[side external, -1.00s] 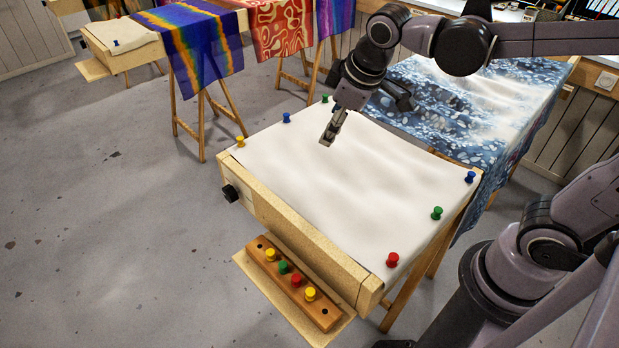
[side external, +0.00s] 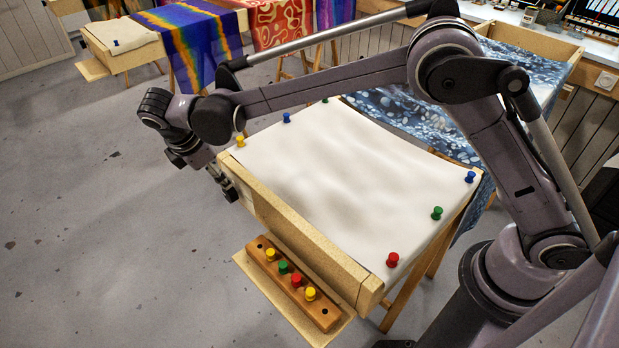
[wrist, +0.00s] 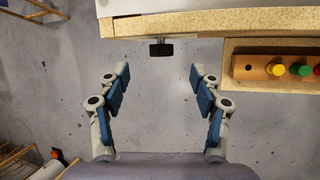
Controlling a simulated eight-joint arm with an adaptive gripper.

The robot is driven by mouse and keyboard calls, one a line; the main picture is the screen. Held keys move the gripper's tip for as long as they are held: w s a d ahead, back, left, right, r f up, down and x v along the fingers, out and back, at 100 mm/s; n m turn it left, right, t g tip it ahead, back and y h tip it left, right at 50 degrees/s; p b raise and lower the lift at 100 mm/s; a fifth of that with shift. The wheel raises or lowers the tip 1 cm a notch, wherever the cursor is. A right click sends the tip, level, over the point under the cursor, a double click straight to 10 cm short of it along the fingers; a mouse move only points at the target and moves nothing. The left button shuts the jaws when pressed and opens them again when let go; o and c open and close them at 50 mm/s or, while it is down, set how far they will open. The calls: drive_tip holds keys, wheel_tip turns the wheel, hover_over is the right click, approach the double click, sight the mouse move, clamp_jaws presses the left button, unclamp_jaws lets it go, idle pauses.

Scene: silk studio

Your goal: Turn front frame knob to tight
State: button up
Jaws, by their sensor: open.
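The black knob (wrist: 161,49) sticks out from the front rail of the wooden frame (wrist: 220,22) in the wrist view. In the side view my gripper (side external: 226,188) is at the left end of the front rail (side external: 290,232), and the knob is mostly hidden behind or beside it. In the wrist view my gripper (wrist: 160,80) is open and empty. The knob lies ahead of the gap between its fingers, slightly beyond the fingertips, with no visible contact. I cannot tell which setting the knob is at.
A wooden pin rack (side external: 322,316) with coloured pins sits on a ledge (side external: 243,262) below the front rail, right of the fingers in the wrist view. White cloth (side external: 330,180) is pinned on the frame. The floor left of the frame is clear.

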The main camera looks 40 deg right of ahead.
sight(229, 191)
drive_tip(key=shift+n, duration=0.3)
drive_tip(key=x, duration=0.4)
drive_tip(key=a+x, duration=0.1)
drive_tip(key=x, duration=0.6)
drive_tip(key=shift+w+f, duration=0.1)
drive_tip(key=shift+f, duration=0.45)
drive_tip(key=c, duration=1.2)
